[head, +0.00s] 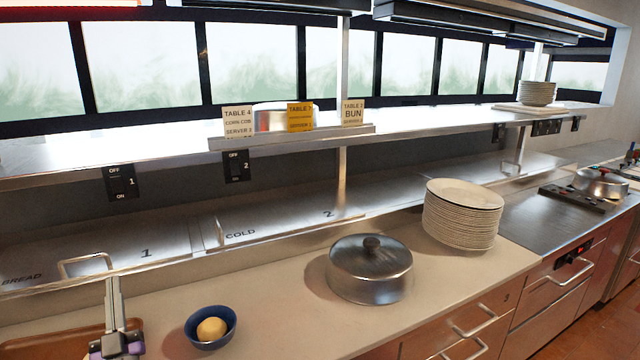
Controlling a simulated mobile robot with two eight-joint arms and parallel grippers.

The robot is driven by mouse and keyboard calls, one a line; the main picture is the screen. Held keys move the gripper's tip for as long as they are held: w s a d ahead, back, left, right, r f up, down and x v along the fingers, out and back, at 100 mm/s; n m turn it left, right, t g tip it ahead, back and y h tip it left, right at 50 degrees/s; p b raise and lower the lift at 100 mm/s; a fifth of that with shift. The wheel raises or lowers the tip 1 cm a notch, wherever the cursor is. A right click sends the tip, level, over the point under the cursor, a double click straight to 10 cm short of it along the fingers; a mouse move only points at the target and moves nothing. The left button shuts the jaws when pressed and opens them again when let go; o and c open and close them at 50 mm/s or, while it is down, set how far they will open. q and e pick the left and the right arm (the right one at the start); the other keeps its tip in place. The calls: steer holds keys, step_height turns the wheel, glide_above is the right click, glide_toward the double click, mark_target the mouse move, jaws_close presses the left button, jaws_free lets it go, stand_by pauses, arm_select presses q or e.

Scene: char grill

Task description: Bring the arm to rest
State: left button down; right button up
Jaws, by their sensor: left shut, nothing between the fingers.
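My left gripper (113,288) is at the lower left of the head view, with its fingers upright, shut and empty. In the picture its fingertips are just below the right end of the metal handle (85,258) on compartment 1; I cannot tell whether they touch. My right gripper is out of view.
A blue bowl (224,338) with a round bun (211,329) is right of my left gripper. A lidded metal pot (370,268) and a plate stack (461,213) stand farther right. A shelf (180,150) overhangs the compartments.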

arm_select(q)
steer(key=d+f+m+g+h+p, duration=0.35)
steer(key=d+f+g+h, duration=0.45)
steer(key=d, duration=0.5)
steer(key=s+d+f+g+h+p, duration=0.1)
steer(key=s+d+f+g, duration=0.2)
steer(key=s, duration=0.4)
steer(key=s+d+f+m+g+h+p, duration=0.1)
steer(key=s+d+f+g, duration=0.2)
steer(key=s+f, duration=0.2)
steer(key=s+d+f+m+g+h+p, duration=0.1)
steer(key=s+d+f+g+h+p, duration=0.1)
steer(key=s, duration=0.7)
step_height(320, 180, down, 2)
steer(key=shift+s+d+f+g, duration=0.3)
steer(key=shift+d+g, duration=0.2)
steer(key=shift+d, duration=0.3)
